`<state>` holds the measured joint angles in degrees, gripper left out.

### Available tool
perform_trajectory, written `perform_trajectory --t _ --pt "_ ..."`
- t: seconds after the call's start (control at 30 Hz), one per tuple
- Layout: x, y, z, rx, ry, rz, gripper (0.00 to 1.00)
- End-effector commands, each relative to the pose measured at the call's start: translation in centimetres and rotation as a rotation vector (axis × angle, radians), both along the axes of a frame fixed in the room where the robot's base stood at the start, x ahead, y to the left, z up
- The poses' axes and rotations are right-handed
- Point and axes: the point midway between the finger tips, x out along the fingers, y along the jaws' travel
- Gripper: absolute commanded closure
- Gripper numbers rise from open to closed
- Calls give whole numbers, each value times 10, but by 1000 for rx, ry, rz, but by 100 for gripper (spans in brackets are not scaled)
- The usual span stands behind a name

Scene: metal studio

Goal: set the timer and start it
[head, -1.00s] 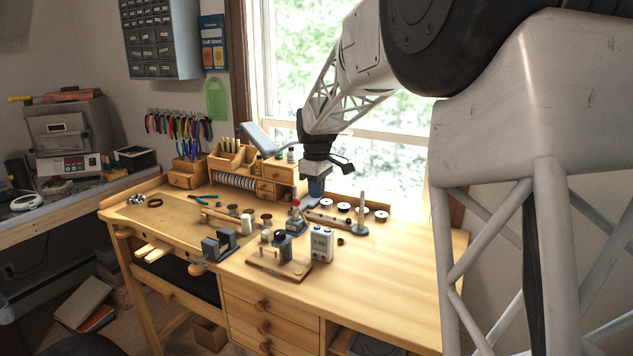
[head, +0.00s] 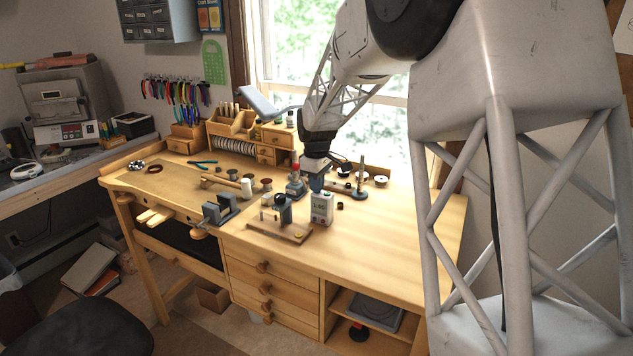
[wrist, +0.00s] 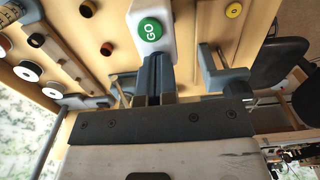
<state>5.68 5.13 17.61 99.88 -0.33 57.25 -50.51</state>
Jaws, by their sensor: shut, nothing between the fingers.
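The timer (head: 321,208) is a small white upright box on the workbench, with a greenish display on its front too small to read. In the wrist view, the white timer body (wrist: 166,54) carries a round green button marked GO (wrist: 150,29). My gripper (head: 316,185) is shut and empty, pointing down at the timer's top edge. In the wrist view my closed fingertips (wrist: 156,58) lie just below the GO button. I cannot tell whether they touch the timer.
A wooden board with a dark fixture (head: 283,211) stands just left of the timer, and a small grey vise (head: 219,208) farther left. A red-topped grey tool (head: 295,183) and an upright post stand (head: 360,178) are close behind. The bench (head: 400,230) is clear to the right.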

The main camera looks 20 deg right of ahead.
Motion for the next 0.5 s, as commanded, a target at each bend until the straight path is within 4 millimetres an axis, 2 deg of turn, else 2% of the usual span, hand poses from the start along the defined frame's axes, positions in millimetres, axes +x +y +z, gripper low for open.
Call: perform_trajectory --t 0.17,0.33,0.5 --pt "0 0 0 0 0 0 100" --pt "0 0 -16 0 1 0 100" --pt "-1 0 -21 1 6 0 100"
